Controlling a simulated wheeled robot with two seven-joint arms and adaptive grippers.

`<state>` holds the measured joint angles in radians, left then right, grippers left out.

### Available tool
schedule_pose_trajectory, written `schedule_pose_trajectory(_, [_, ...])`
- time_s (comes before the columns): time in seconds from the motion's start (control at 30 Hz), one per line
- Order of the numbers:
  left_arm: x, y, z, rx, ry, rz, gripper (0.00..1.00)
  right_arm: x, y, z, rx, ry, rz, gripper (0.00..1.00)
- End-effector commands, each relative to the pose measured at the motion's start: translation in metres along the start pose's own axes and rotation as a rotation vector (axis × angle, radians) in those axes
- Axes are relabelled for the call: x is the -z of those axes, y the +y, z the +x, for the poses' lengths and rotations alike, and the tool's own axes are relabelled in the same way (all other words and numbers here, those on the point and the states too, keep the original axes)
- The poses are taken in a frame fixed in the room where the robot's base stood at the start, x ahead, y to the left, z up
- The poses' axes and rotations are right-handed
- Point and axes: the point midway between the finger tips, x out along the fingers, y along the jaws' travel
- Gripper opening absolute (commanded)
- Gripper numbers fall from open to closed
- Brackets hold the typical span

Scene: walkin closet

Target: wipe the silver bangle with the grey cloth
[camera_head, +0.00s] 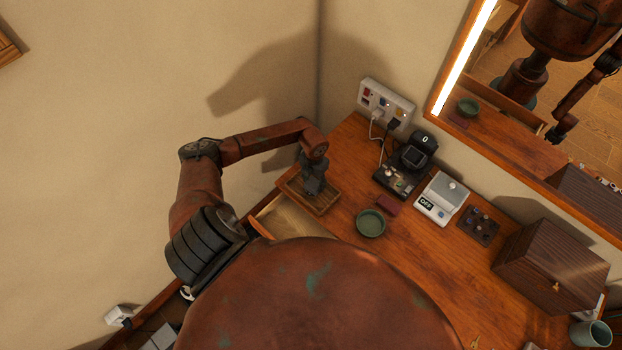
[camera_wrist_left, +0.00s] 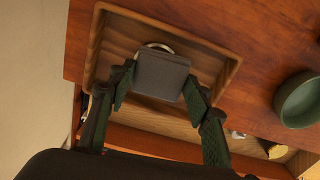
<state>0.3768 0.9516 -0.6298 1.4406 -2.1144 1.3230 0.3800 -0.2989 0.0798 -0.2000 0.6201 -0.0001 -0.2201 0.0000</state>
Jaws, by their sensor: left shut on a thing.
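My left gripper (camera_head: 314,188) is over the wooden tray (camera_head: 326,206) at the desk's left end. In the left wrist view, the gripper (camera_wrist_left: 160,88) is shut on the grey cloth (camera_wrist_left: 161,76), a dark folded square. The silver bangle (camera_wrist_left: 160,46) shows as a pale arc just beyond the cloth, inside the tray (camera_wrist_left: 222,85). The cloth hides the rest of the bangle, and I cannot tell whether they touch. My right gripper is not in view.
An open drawer (camera_head: 291,219) is below the tray. A green bowl (camera_head: 371,223) stands to its right, with a dark red block (camera_head: 389,205), scale (camera_head: 440,199) and wooden box (camera_head: 550,266) further right. A mirror (camera_head: 535,135) hangs behind.

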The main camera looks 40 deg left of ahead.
Motion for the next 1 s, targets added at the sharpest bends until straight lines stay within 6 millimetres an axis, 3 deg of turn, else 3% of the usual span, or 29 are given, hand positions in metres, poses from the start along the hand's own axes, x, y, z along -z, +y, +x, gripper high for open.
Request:
schedule_pose_trajectory(0.2, [0.003,-0.017,-0.001,0.000,0.000,-0.005,0.26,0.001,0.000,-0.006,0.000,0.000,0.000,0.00])
schedule_pose_trajectory(0.27, [0.002,-0.015,-0.009,-0.002,-0.001,-0.006,0.26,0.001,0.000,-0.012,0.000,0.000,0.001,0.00])
schedule_pose_trajectory(0.3, [0.001,-0.016,-0.004,0.000,-0.001,-0.007,0.26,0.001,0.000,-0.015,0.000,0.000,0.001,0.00])
schedule_pose_trajectory(1.0, [0.000,-0.018,-0.064,0.000,0.000,0.000,0.26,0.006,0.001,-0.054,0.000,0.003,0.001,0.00])
